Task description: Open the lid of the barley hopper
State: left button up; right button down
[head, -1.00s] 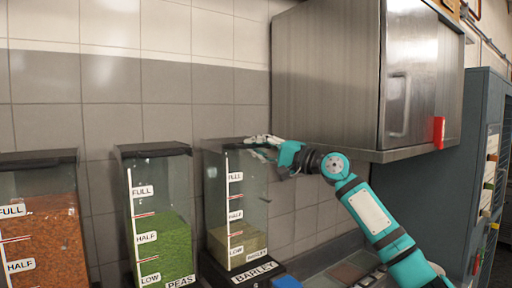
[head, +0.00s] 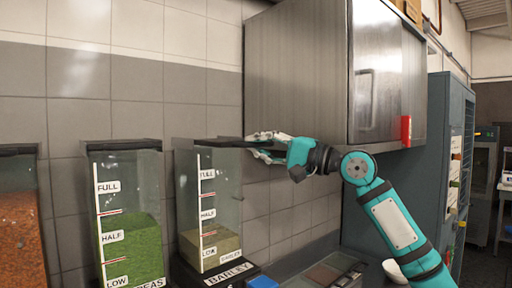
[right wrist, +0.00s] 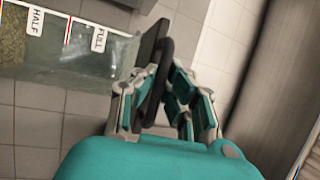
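The barley hopper (head: 227,212) is a clear bin with a dark lid (head: 207,144), pale grain in its lower part and a BARLEY label (head: 228,272) at its base. The lid lies across the top and looks closed. My right gripper (head: 256,147) is at the lid's right end, fingers pointing left. In the right wrist view, its fingers (right wrist: 155,90) stand on either side of the dark lid edge and its looped handle (right wrist: 165,68), with a gap between them. Whether they touch it is unclear. My left gripper is not in view.
The peas hopper (head: 132,245) stands left of the barley hopper, and an orange-filled hopper (head: 18,225) is at the far left. A steel cabinet (head: 297,90) hangs above and right of my gripper.

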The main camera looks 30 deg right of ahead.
jog(key=c, duration=1.4)
grip_release()
jog(key=shift+f, duration=0.1)
jog(key=shift+v, duration=5.95)
